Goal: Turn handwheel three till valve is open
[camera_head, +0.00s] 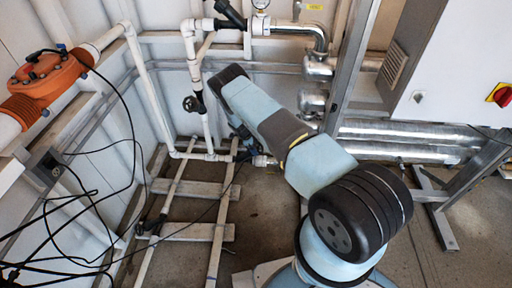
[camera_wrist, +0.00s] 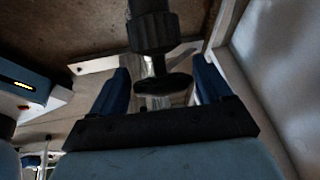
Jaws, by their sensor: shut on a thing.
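A black handwheel (camera_wrist: 163,86) with a thick black stem is in the middle of the wrist view, seen nearly edge-on. My gripper (camera_wrist: 160,88) has its two blue fingers on either side of this wheel and is shut on it. No number shows on the wheel, and whether the valve is open cannot be read. In the head view my arm reaches toward the white pipes, and its own links hide the gripped wheel. Another dark handwheel (camera_head: 190,104) sits on the vertical white pipe left of my arm.
An orange flanged unit (camera_head: 45,80) with cables is at the left. A pressure gauge (camera_head: 261,4) is at the top. Silver pipes (camera_head: 400,135) run behind my arm. A white cabinet (camera_head: 455,60) with a red-yellow switch (camera_head: 500,95) is at the right. Pipes and planks lie on the left floor.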

